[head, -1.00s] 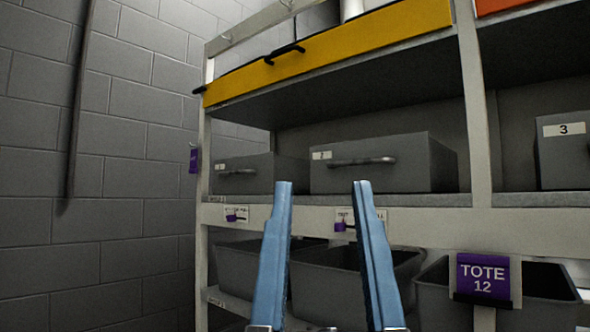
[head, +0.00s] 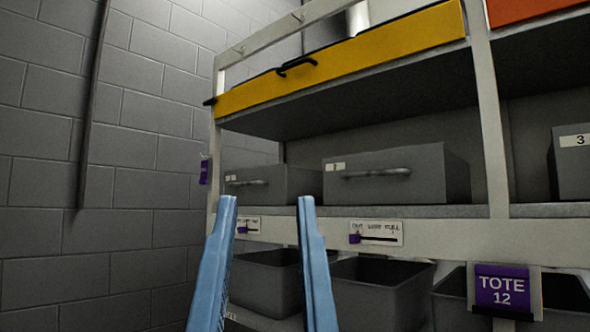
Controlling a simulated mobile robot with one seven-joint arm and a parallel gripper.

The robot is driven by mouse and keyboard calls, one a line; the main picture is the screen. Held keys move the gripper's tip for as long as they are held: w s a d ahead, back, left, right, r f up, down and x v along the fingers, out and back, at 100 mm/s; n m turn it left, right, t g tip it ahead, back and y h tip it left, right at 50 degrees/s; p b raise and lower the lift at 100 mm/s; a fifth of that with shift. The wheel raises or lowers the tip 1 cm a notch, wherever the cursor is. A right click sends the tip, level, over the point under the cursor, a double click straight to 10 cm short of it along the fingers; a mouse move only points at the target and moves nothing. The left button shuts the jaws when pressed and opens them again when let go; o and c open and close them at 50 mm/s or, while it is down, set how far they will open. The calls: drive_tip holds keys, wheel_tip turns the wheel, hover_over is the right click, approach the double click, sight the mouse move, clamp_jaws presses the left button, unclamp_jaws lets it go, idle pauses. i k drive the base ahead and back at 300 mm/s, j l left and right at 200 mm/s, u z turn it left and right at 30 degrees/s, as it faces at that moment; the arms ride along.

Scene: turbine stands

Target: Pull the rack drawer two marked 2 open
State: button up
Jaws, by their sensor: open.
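The grey drawer marked 2 (head: 398,172) sits on the middle shelf of the rack, between drawers 1 and 3. Its small white label is at the upper left of the front, and a horizontal bar handle (head: 376,173) crosses the front. The drawer looks shut. My gripper (head: 267,203) is open and empty, its two blue fingers pointing up and forward. The fingertips show below and left of the handle, apart from it in the picture. Nothing hides the handle.
Drawer 1 (head: 272,184) is left of drawer 2, and drawer 3 (head: 574,165) is right beyond a rack post (head: 492,120). A yellow-fronted shelf (head: 345,62) is above. Grey totes (head: 380,290) and the purple TOTE 12 tag (head: 502,287) are below. A block wall stands left.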

sight(430, 173)
drive_tip(key=i+l+z, duration=0.1)
drive_tip(key=i+l, duration=0.15)
drive_tip(key=i, duration=0.2)
drive_tip(key=i+l+z, duration=0.1)
drive_tip(key=i, duration=0.4)
drive_tip(key=i+l+z, duration=0.1)
drive_tip(key=i+l, duration=0.15)
drive_tip(key=i, duration=0.25)
